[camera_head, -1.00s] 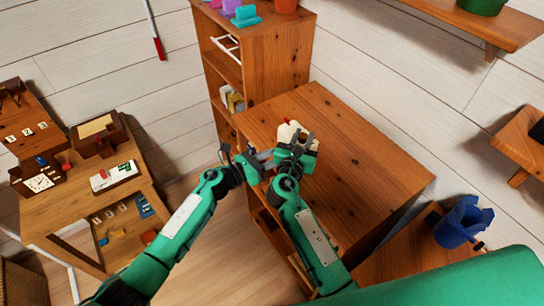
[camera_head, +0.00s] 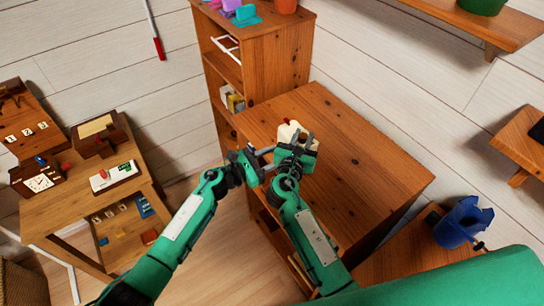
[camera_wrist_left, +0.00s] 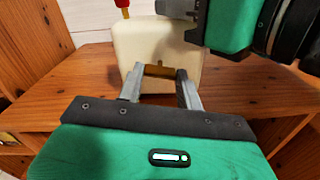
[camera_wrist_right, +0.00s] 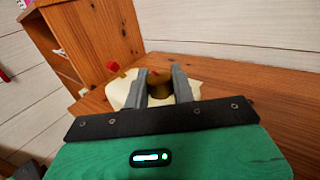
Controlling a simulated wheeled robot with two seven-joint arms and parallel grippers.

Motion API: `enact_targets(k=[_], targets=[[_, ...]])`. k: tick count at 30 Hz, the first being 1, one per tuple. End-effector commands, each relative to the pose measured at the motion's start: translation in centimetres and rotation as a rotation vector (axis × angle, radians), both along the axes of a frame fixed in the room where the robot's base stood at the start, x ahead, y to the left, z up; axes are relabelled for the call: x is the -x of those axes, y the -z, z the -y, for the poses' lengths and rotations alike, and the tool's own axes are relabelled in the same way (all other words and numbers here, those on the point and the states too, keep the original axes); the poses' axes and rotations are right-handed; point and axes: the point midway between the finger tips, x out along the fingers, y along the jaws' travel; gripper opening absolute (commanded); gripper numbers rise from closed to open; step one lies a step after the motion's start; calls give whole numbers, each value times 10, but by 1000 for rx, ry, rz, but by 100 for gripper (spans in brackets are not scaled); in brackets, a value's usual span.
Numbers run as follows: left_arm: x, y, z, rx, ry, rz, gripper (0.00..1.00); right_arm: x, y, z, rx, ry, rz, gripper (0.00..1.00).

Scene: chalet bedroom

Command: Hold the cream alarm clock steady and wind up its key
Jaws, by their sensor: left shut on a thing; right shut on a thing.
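The cream alarm clock (camera_head: 288,132) stands near the front left of the wooden cabinet top (camera_head: 365,165), with a small red part on top. Its blank cream face fills the upper middle of the left wrist view (camera_wrist_left: 135,45). My left gripper (camera_head: 270,152) is shut on the brass key (camera_wrist_left: 160,71), which lies crosswise between its fingertips. My right gripper (camera_head: 296,142) is shut on the clock from above. In the right wrist view its fingers straddle a shaded brownish part (camera_wrist_right: 160,90), and cream body (camera_wrist_right: 121,88) shows beside them. Part of the clock is hidden behind the grippers.
A taller shelf unit (camera_head: 262,65) stands behind the cabinet at the left. A desk (camera_head: 85,200) with several items is at far left. The cabinet top right of the clock is clear.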

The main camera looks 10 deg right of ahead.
Motion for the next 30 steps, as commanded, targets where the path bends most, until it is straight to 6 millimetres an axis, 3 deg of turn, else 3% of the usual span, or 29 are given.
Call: enact_targets(k=[9,10,13,23,30], targets=[[0,3,-1,-4,-3,-3,13,0,-1,0,0,0,2,0],[0,3,-1,-4,-3,-3,40,0,-1,0,0,0,2,0],[0,2,-1,-3,-3,-2,58,0,-1,0,0,0,2,0],[1,1,-3,-1,-1,-2,58,0,-1,0,0,0,1,0],[13,2,-37,-3,-3,-2,58,0,0,0,0,0,1,0]])
